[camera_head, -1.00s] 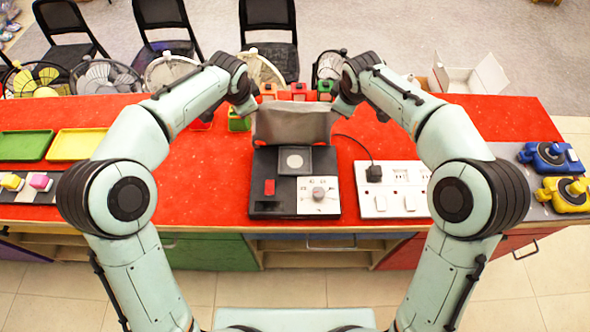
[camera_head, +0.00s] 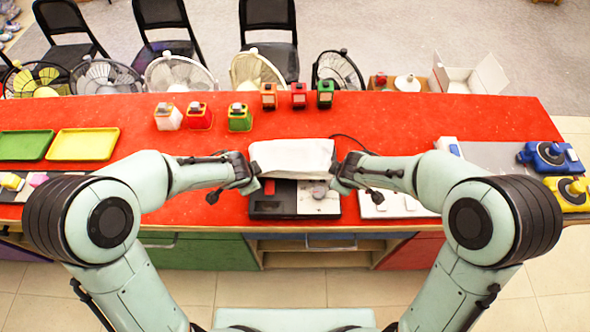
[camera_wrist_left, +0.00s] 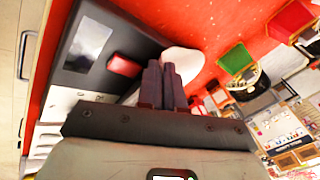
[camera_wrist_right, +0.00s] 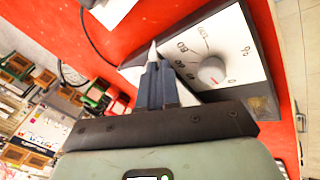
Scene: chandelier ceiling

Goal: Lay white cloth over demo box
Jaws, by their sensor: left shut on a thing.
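The white cloth (camera_head: 292,158) is spread over the back part of the demo box (camera_head: 268,206). The box's front strip, with its red switch and white dial panel, still shows; its rear is hidden. My left gripper (camera_head: 254,178) is shut on the cloth's left front corner; the cloth (camera_wrist_left: 183,60) shows past its fingers (camera_wrist_left: 165,88) in the left wrist view. My right gripper (camera_head: 334,178) is shut at the right front corner, and a white sliver of cloth (camera_wrist_right: 152,53) sticks out at its fingertips in the right wrist view. The dial panel (camera_wrist_right: 215,50) lies close beside it.
A white socket strip (camera_head: 395,204) lies right of the box, partly under my right arm. Small coloured boxes (camera_head: 240,118) stand behind on the red tabletop. Green and yellow trays (camera_head: 84,144) lie left, blue and yellow devices (camera_head: 550,158) far right.

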